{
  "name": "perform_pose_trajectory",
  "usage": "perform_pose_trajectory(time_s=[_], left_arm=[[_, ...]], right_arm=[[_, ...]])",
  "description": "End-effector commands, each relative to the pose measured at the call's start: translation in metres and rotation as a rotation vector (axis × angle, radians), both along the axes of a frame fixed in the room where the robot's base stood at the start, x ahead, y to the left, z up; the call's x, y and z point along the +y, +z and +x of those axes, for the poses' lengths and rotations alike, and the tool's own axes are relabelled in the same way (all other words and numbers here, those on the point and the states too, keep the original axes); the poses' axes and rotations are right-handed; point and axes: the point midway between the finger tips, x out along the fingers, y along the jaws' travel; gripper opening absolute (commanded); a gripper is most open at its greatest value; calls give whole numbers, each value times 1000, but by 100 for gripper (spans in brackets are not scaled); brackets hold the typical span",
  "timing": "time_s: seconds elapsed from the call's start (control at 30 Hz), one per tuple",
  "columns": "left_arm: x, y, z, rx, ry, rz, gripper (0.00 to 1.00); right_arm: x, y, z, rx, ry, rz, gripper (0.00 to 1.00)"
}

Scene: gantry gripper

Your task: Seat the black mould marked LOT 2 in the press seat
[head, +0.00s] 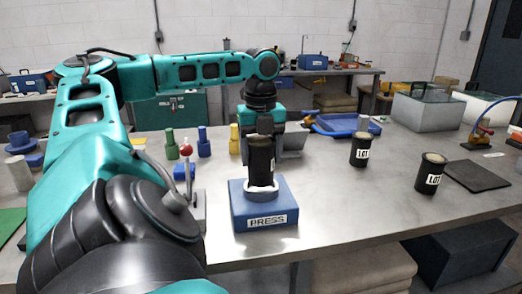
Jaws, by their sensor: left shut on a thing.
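The blue press block (248,212) marked PRESS stands near the front of the metal table, with a white ring seat (263,195) on top. A black mould (261,162) stands upright over this seat, its lower end at the ring. I cannot tell how deep it sits, and its lot number does not show. My left gripper (266,134) reaches it from behind and is shut on it; the fingers are partly hidden by the mould. Two more black moulds (358,149) (431,174) stand to the right with LOT labels, their numbers not clearly legible. My right gripper is out of view.
A dark mat (477,175) lies at the right. A blue tray (342,125) and a grey bin (421,110) are behind. Several coloured pegs, such as a green one (171,145), and a red-knobbed lever (185,152) stand left of the press. Table between press and moulds is clear.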

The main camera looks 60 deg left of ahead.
Motion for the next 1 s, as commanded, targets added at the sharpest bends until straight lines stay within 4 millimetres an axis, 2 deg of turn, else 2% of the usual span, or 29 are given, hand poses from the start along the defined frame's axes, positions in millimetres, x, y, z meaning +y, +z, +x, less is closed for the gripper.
perform_pose_trajectory(time_s=[1.0], left_arm=[[0,1,0,-2,0,1,36]], right_arm=[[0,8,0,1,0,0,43]])
